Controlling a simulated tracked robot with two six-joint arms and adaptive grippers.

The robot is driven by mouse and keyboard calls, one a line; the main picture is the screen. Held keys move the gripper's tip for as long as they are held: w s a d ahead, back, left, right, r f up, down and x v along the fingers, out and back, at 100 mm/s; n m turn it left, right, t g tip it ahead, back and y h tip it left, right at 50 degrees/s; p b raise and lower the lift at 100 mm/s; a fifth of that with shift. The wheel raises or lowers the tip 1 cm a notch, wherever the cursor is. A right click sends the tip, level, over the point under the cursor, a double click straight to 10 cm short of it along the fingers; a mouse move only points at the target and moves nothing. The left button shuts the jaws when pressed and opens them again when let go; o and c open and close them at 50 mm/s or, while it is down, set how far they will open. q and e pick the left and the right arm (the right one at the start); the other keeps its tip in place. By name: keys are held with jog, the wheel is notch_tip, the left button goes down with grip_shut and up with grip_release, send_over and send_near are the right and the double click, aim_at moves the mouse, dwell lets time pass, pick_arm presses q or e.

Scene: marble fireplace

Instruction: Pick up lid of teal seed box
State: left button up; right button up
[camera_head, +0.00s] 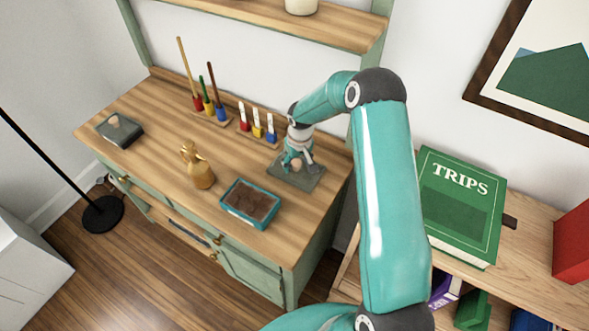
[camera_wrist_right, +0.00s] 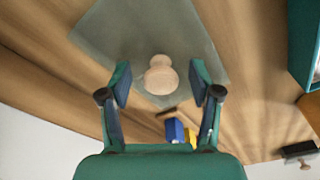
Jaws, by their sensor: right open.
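The teal seed box (camera_head: 232,212) stands open on the wooden dresser top, with brown soil inside. Its lid (camera_head: 303,183), a flat grey see-through plate with a round wooden knob, lies flat on the wood to the right of the box. My right gripper (camera_head: 297,160) is over the lid, pointing down and partly covering it. In the right wrist view the open fingers (camera_wrist_right: 160,72) show on either side of the wooden knob (camera_wrist_right: 160,78), with gaps on both sides. The grey plate (camera_wrist_right: 125,35) shows beneath. My left gripper is not in view.
Racks with red, yellow and blue pieces (camera_head: 257,131) stand behind the lid. A dark closed box (camera_head: 120,130) with a knob sits at the far left. A green book (camera_head: 461,205) stands at right.

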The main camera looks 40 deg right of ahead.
jog(key=shift+c, duration=0.2)
grip_shut()
